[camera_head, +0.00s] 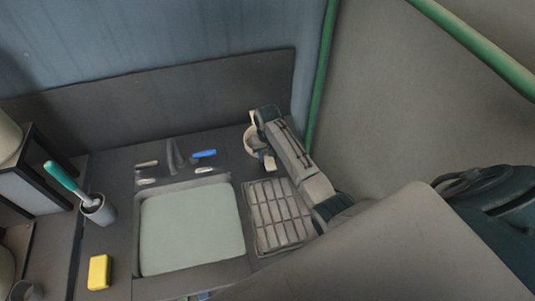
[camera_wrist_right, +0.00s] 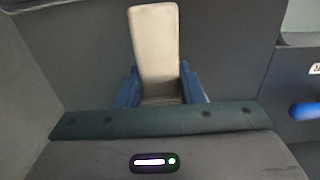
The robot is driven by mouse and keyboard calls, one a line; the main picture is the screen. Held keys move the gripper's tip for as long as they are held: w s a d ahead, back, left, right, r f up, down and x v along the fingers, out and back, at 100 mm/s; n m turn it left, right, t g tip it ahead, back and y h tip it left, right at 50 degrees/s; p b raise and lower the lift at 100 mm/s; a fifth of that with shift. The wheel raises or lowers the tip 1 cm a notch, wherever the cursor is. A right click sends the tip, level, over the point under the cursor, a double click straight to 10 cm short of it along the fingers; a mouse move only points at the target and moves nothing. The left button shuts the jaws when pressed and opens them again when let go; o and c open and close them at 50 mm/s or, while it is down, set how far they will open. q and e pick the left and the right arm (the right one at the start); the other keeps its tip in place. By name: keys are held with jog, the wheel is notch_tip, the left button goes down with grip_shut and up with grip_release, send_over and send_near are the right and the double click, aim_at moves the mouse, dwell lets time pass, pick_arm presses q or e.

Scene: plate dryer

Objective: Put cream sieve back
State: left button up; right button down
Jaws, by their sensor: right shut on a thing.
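The cream sieve (camera_head: 254,141) shows as a pale rounded shape at the back right of the counter in the head view, partly hidden by my right gripper (camera_head: 264,122). The right wrist view shows a long flat cream handle (camera_wrist_right: 155,45) between the blue fingers of my right gripper (camera_wrist_right: 158,88). The gripper is shut on this handle. The sieve's bowl is hardly visible, and I cannot tell whether it touches the counter or a support. My left gripper is not in view.
A ribbed drying rack (camera_head: 278,215) lies just in front of my right arm. The sink basin (camera_head: 190,230) is left of it, with a tap (camera_head: 174,156) and a blue item (camera_head: 204,153) behind. A cup with a brush (camera_head: 98,211) and a yellow sponge (camera_head: 98,272) stand left.

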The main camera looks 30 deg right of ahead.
jog(key=c, duration=1)
grip_release()
jog(key=shift+f, duration=0.1)
jog(key=shift+o, duration=0.2)
notch_tip(320, 180, up, 9)
jog(key=b, duration=0.3)
jog(key=shift+b, duration=0.3)
notch_tip(320, 180, up, 3)
jog(key=shift+r, duration=0.15)
